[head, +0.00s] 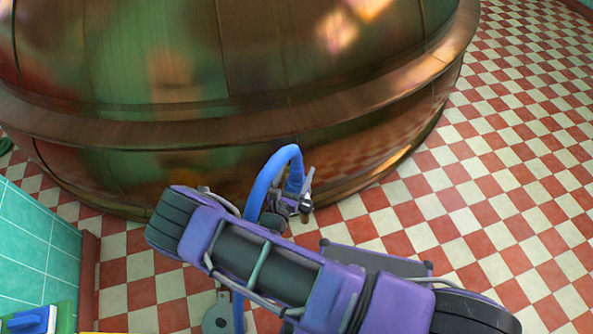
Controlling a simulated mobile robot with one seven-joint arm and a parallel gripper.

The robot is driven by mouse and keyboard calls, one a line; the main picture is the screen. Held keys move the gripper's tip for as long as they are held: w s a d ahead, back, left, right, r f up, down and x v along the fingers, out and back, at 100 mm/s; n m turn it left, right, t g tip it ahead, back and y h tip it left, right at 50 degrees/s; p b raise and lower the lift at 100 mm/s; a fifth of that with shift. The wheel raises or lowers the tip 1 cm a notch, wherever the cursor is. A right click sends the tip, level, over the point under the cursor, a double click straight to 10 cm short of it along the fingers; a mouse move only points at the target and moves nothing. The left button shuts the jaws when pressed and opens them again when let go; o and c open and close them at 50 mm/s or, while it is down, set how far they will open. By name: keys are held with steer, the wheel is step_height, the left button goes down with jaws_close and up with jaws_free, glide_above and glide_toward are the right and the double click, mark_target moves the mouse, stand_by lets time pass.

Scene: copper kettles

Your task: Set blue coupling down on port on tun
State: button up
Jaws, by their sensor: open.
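The tun is the big copper vessel (200,130) filling the top of the head view. A blue hose (275,164) arches up from behind my purple arm and bends down at its right end, near the tun's lower wall. My gripper (293,203) shows as small dark grey parts around that hose end, beyond my arm; its jaws are open. The blue coupling and the port are not clearly distinct among these parts. I cannot tell whether the coupling touches or sits on the port. My arm hides what lies below.
Teal tiled counter (38,245) stands at the left, with a blue block (30,320) at its near corner. A grey plate with a hole (218,318) shows below my arm. Red and white floor (520,150) is open at the right. The tun's rounded wall blocks the far side.

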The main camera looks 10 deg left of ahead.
steer(key=s+a+p, duration=0.1)
steer(key=s+a, duration=0.1)
steer(key=s, duration=1.5)
steer(key=shift+s, duration=0.2)
